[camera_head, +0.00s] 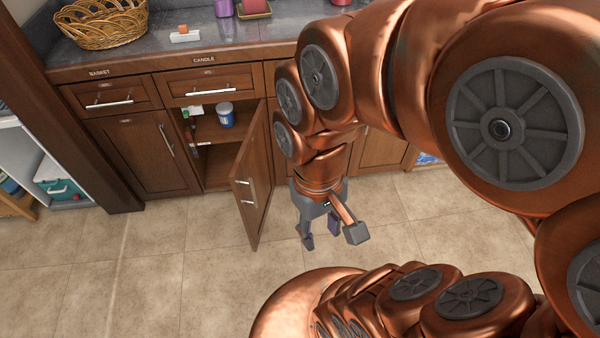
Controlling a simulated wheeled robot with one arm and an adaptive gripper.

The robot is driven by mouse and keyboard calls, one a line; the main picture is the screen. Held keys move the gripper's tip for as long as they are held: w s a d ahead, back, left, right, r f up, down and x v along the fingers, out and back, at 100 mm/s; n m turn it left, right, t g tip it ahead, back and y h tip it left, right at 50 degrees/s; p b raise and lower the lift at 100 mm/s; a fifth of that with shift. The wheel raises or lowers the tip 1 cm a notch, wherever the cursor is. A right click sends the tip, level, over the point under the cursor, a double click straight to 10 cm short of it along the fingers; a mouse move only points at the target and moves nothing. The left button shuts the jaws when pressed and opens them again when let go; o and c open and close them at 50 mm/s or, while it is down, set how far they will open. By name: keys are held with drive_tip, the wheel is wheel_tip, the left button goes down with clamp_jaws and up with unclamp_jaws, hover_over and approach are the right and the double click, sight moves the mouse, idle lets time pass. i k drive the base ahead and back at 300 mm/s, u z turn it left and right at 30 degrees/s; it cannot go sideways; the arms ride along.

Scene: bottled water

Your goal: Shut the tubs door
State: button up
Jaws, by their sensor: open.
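The cabinet door (252,180) is brown wood with a silver handle and stands swung wide open, out over the tiled floor. Behind it the cabinet opening (208,164) shows shelves with a blue and white tub (225,114) on the upper one. Small items stand at the left of the shelves. My gripper (322,240) hangs pointing down just right of the open door, over the floor. Its fingers are spread and empty, with a gap between it and the door. My arm hides part of the cabinets behind.
Closed drawers (209,85) labelled BASKET and CANDLE sit above. A wicker basket (103,22) and small items stand on the grey counter (250,40). A shelf with a teal box (58,188) is at left. The floor (150,270) in front is clear.

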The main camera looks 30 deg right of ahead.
sight(263, 183)
drive_tip(key=z, duration=0.25)
drive_tip(key=i, duration=0.5)
drive_tip(key=z, duration=1.25)
drive_tip(key=k, duration=1.15)
drive_tip(key=u, duration=1.45)
drive_tip(key=i, duration=0.5)
drive_tip(key=u, duration=0.1)
